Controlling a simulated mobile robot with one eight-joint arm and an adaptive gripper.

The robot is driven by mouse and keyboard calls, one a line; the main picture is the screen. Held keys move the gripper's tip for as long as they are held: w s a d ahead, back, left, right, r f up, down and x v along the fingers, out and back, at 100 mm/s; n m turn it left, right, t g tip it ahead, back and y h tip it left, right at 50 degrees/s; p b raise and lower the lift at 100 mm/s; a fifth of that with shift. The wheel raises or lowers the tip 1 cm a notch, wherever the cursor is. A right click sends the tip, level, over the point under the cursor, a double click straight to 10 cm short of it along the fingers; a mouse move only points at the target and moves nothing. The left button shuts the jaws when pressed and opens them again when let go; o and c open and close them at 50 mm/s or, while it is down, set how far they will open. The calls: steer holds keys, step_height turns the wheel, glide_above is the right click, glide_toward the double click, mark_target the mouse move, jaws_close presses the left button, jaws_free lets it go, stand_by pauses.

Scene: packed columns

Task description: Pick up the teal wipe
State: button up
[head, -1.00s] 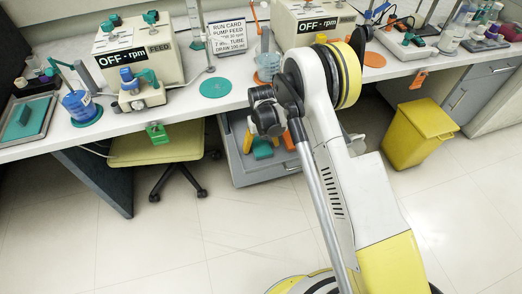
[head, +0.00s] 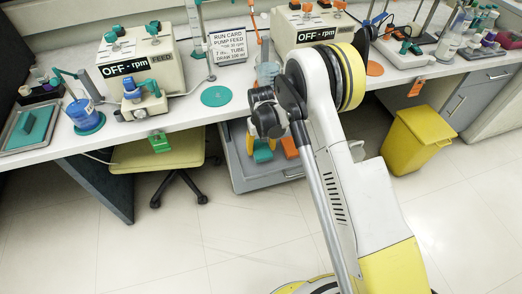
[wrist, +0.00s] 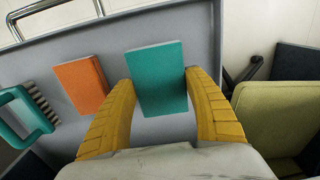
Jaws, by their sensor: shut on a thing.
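The teal wipe (wrist: 158,78) is a flat teal block between the two yellow fingers of my gripper (wrist: 163,105) in the wrist view. The fingers are shut on its sides, one at each edge. It lies over the grey drawer floor; I cannot tell whether it still touches it. In the head view the wipe (head: 263,152) shows in the open drawer under the bench, just below my gripper (head: 264,137), which my arm partly hides.
An orange block (wrist: 80,86) lies left of the wipe in the grey drawer (wrist: 190,35). A teal-handled brush (wrist: 22,117) is farther left. A yellow-green stool (head: 155,150) stands left of the drawer, and a yellow bin (head: 415,138) stands to the right.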

steer(key=s+d+r+p, duration=0.4)
steer(key=d+r, duration=0.3)
steer(key=d, duration=0.4)
steer(key=shift+r, duration=0.4)
